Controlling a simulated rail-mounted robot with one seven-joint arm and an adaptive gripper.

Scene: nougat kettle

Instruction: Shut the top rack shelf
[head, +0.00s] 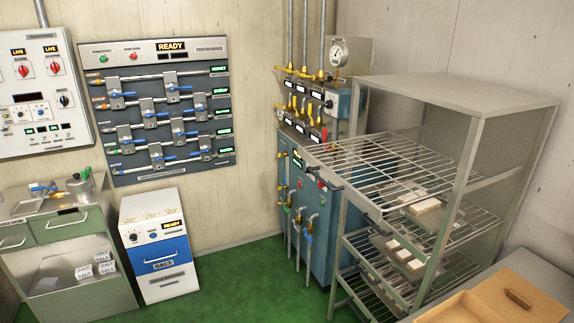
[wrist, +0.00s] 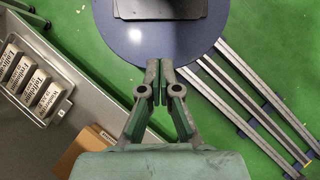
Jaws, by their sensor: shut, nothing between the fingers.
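The metal rack (head: 470,170) stands on the right in the head view. Its top wire shelf (head: 375,165) is slid out, sticking well past the rack's front post to the left, and its visible bars are bare. Lower wire shelves (head: 375,290) sit beneath it, and pale blocks on trays (head: 425,206) show under the top shelf. My gripper (wrist: 159,75) is in the wrist view only, pointing down over the floor, its fingertips together with nothing between them. The top shelf is not recognisable in the wrist view, so its distance from my gripper cannot be told.
A blue cabinet with valves (head: 310,200) stands close behind the shelf's outer end. A cardboard box (head: 500,300) is at the lower right. A grey container of labelled white packs (wrist: 30,80) lies left of my gripper. Green floor (head: 240,275) is open between the cabinets.

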